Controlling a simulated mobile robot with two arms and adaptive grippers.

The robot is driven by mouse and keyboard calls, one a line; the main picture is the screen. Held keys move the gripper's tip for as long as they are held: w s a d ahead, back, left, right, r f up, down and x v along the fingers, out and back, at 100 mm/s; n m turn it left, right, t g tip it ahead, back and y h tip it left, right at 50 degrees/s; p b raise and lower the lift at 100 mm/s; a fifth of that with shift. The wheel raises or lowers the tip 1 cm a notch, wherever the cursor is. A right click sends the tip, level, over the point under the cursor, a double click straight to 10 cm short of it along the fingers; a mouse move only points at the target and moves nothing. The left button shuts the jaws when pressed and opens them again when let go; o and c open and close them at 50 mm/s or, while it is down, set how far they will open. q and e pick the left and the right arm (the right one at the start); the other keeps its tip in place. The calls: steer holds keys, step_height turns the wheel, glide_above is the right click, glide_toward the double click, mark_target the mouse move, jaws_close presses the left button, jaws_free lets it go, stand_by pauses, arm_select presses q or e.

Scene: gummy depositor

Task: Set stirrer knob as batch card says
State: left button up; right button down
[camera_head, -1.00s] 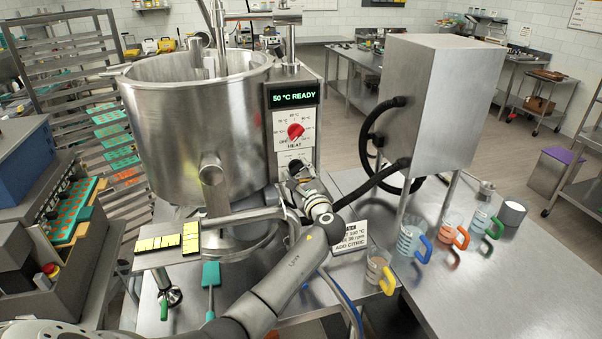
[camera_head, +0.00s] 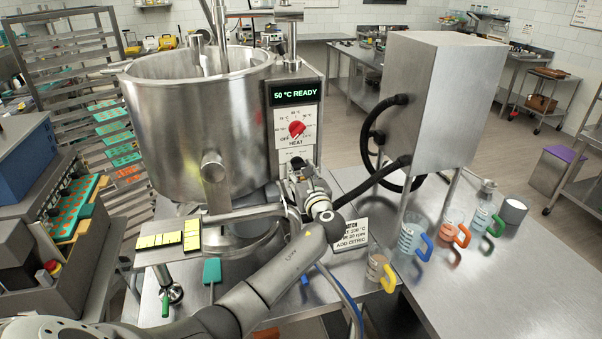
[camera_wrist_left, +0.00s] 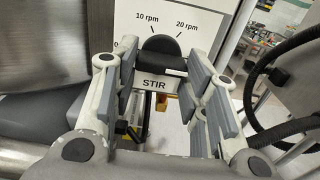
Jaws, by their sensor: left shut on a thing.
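The black stirrer knob (camera_wrist_left: 160,47) sits on a white panel above a STIR label in the left wrist view. Marks for 10 rpm and 20 rpm show above it; other marks are hidden. My left gripper (camera_wrist_left: 160,70) is shut on the knob, one finger on each side. In the head view my left gripper (camera_head: 298,170) is at the kettle's control column, hiding the knob. The batch card (camera_head: 351,235) stands just right of my wrist; its left edge is covered. It shows "30 rpm" and "ADD CITRIC"; the temperature line is small. My right gripper is out of view.
The steel kettle (camera_head: 190,130) is left of the column. A red HEAT knob (camera_head: 296,128) and a display reading 50 °C READY (camera_head: 295,93) are above my gripper. Jugs with yellow (camera_head: 388,278), blue, orange and green handles stand right of the card. A black hose (camera_head: 375,183) runs close by.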

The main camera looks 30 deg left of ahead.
arm_select(q)
steer(key=shift+r, duration=0.1)
steer(key=o, duration=1)
steer(key=shift+a, duration=0.1)
steer(key=v, duration=1.2)
